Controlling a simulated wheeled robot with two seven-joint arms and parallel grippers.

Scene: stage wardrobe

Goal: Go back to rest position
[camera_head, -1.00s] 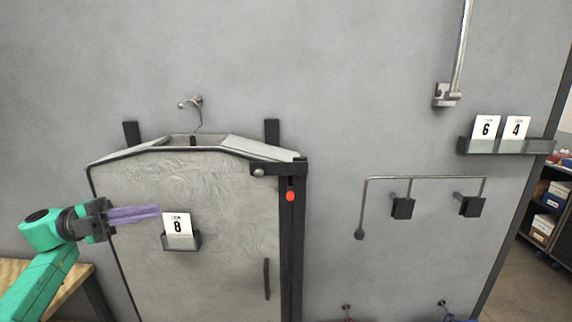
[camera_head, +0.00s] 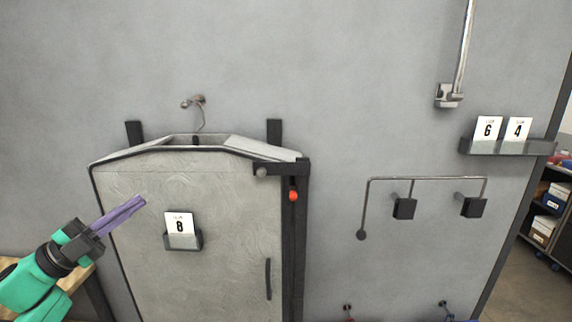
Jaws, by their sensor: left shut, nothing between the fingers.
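My left gripper (camera_head: 118,214) is at the lower left, green with a dark wrist and long purple fingers. Its fingers are together with nothing between them. They point up and to the right, in front of the left part of a grey garment bag (camera_head: 222,260). The left gripper looks apart from the card holder, but its gap to the bag's face is hard to judge. My right gripper is not in view.
The bag hangs by a hook (camera_head: 196,102) on the wall and carries a number 8 card (camera_head: 179,224). A bent metal rail (camera_head: 425,180) and a shelf (camera_head: 500,147) with cards 6 and 4 are to the right. A wooden table (camera_head: 14,268) is at lower left.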

